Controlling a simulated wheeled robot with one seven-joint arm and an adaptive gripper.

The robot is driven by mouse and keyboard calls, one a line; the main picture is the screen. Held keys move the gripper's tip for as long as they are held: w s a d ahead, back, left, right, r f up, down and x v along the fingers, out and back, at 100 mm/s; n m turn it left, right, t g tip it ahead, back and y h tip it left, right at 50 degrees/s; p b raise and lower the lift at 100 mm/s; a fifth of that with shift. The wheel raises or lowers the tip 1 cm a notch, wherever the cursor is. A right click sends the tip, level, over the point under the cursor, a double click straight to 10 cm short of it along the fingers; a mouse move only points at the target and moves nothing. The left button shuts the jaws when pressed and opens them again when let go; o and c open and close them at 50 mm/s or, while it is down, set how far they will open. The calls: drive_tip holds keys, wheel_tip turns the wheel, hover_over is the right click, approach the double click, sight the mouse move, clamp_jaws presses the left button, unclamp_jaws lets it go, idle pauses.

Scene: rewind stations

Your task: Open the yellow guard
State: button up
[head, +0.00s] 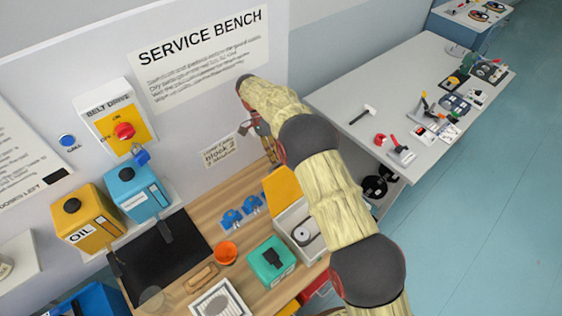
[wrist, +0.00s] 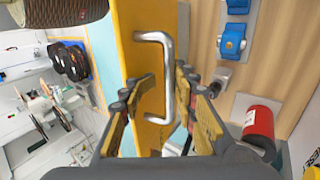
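The yellow guard (head: 283,187) is a flat panel beside a grey box holding a round reel (head: 302,233) on the wooden bench, partly hidden by my arm. In the wrist view the guard (wrist: 140,35) fills the upper middle and carries a silver bar handle (wrist: 168,75). My gripper (wrist: 165,92) is open, one finger on each side of the handle; I cannot tell whether either touches it. In the head view my gripper (head: 260,140) is partly hidden behind my arm, near the wall above the bench. How far the guard is swung is unclear.
A red cylinder (wrist: 258,124) shows at right in the wrist view. A grey table (head: 400,100) with parts lies to the right.

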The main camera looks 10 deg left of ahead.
drive_tip(key=v, duration=0.7)
drive_tip(key=shift+r, duration=0.1)
drive_tip(key=shift+c, duration=0.5)
